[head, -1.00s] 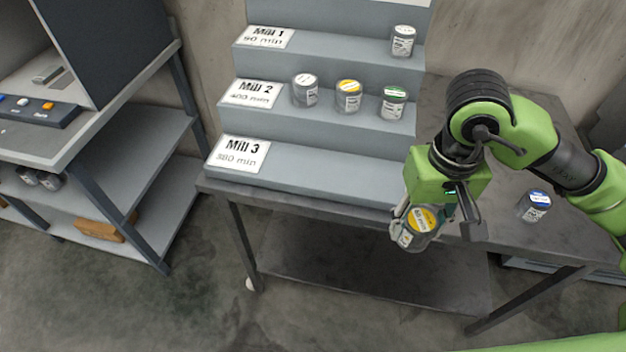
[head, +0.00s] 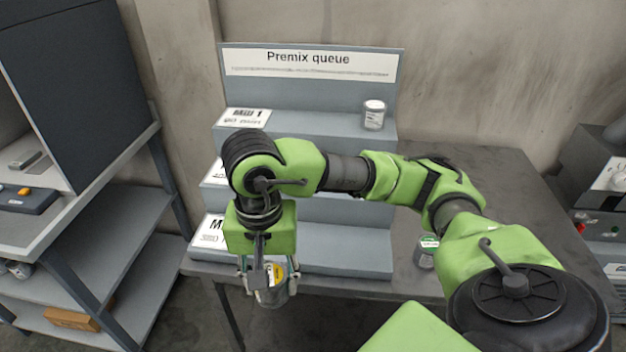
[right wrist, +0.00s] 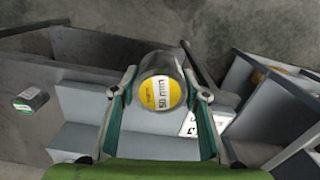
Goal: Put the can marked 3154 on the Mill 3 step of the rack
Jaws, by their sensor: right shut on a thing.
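My right gripper (head: 266,276) is shut on a grey can with a yellow lid (head: 274,294). The can also shows between the fingers in the right wrist view (right wrist: 160,92); its lid label appears to read 50 min. I cannot read 3154 on it. In the head view, the can appears in front of the left part of the Mill 3 step (head: 350,262), close to the table's front edge. The Mill 3 card (head: 207,236) is partly hidden by my gripper. The visible right part of that step is bare. My left gripper is not in view.
A white-lidded can (head: 374,115) stands on the Mill 1 step. My right arm hides most of the Mill 2 step. A green-lidded can (head: 427,251) stands on the table right of the rack (head: 310,90). A shelf unit (head: 130,235) stands at left.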

